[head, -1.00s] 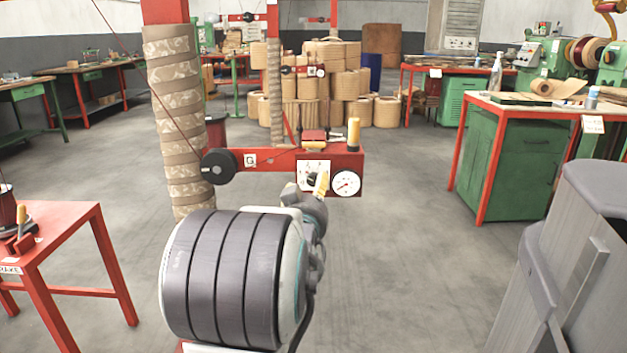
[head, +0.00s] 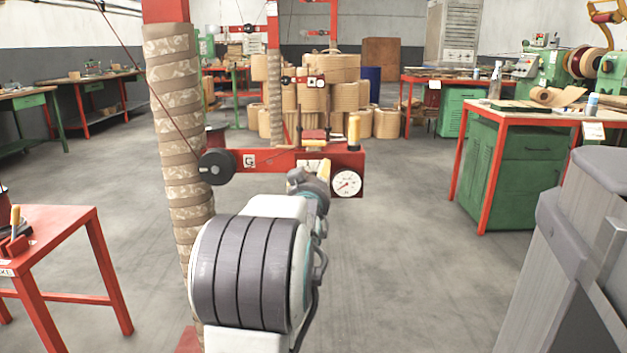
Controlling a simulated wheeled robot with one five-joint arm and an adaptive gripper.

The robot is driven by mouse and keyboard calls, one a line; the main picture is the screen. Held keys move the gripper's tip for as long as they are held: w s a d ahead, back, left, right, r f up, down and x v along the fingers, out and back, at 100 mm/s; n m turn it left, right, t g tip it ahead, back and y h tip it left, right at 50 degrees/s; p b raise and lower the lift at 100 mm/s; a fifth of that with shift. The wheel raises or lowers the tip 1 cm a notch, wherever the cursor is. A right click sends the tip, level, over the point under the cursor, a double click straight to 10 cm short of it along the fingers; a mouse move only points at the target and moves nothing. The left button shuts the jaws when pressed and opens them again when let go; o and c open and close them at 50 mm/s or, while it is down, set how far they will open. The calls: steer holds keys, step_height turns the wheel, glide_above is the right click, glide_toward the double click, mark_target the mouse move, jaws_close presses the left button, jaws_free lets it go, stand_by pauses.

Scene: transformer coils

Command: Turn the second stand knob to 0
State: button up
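The nearest red stand arm (head: 285,160) carries a box with a round white gauge (head: 347,183). A small strip of the white knob plate (head: 308,164) shows left of the gauge. The knob itself is hidden behind my gripper (head: 323,170). Which stand counts as second is not clear from the view.
A wrapped column (head: 180,130) stands left of the near stand. A red table (head: 60,228) is at the lower left. A green cabinet bench (head: 520,155) stands at the right. Bare floor (head: 420,250) lies between. Stacked coils (head: 330,95) are at the back.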

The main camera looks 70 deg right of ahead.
jaws_close()
stand_by(0.6)
